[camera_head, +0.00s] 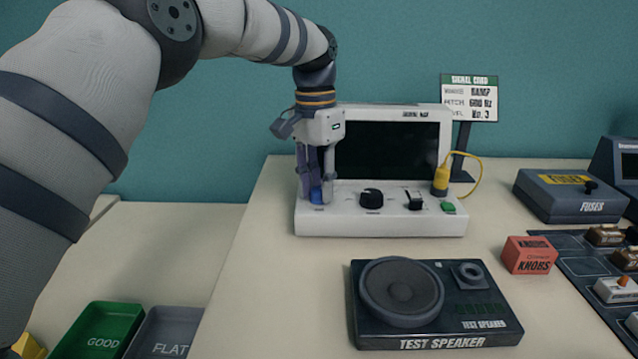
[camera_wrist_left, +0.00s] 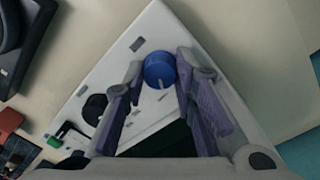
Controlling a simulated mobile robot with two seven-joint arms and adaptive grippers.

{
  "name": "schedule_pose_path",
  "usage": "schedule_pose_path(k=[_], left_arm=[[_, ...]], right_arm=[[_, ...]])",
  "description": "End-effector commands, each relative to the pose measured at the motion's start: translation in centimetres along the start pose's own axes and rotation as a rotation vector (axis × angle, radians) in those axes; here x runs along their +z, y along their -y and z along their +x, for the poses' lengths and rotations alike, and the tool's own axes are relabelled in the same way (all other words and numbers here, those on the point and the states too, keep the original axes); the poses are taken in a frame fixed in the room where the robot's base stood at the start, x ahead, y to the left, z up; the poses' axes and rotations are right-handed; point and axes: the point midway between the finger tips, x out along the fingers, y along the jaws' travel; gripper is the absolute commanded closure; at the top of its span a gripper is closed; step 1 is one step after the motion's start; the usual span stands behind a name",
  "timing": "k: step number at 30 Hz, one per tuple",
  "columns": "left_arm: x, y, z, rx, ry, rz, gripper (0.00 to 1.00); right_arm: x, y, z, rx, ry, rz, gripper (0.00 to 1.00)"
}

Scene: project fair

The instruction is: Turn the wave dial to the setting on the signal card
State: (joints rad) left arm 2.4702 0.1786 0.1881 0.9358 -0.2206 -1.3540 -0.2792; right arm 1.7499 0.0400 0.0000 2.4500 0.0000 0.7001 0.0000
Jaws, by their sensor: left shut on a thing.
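The signal maker (camera_head: 388,148) is a white console with a dark screen, standing on the bench. Its blue dial (camera_head: 316,197) is at the left of the front panel, and it shows in the left wrist view (camera_wrist_left: 159,69) with a pale pointer line. My left gripper (camera_head: 316,190) comes down from above and is shut on the blue dial, with a finger on each side. The signal card (camera_head: 469,98) stands on a post behind the console; it reads RAMP, pitch 600 Hz and No. 3, with small print blurred. My right gripper is not in view.
A black knob (camera_head: 371,198), a slider (camera_head: 414,201), a green button (camera_head: 448,207) and a yellow plug (camera_head: 441,178) with cable sit right of the dial. The test speaker (camera_head: 433,335), red knobs box (camera_head: 529,255) and fuses box (camera_head: 571,196) stand nearby.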

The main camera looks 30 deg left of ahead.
Motion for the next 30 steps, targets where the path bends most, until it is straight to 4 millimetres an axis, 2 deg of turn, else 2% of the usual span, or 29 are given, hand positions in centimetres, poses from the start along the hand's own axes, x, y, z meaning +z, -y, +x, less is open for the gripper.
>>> schedule_pose_path(k=[10, 26, 27, 29, 30], left_arm=[[-0.05, 0.04, 0.00, 0.000, 0.004, 0.124, 1.00], [-0.04, 0.04, -0.02, -0.001, 0.005, 0.146, 1.00], [-0.04, 0.04, -0.02, -0.001, 0.005, 0.146, 0.70], [-0.04, 0.04, -0.02, -0.001, 0.005, 0.146, 0.57], [-0.04, 0.04, -0.02, -0.001, 0.005, 0.146, 0.54]], right_arm=[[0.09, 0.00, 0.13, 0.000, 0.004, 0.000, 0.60], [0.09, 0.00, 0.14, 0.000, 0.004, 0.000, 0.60], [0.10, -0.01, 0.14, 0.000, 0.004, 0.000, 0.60], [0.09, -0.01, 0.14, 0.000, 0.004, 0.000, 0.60], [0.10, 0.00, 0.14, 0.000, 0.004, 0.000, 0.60]])
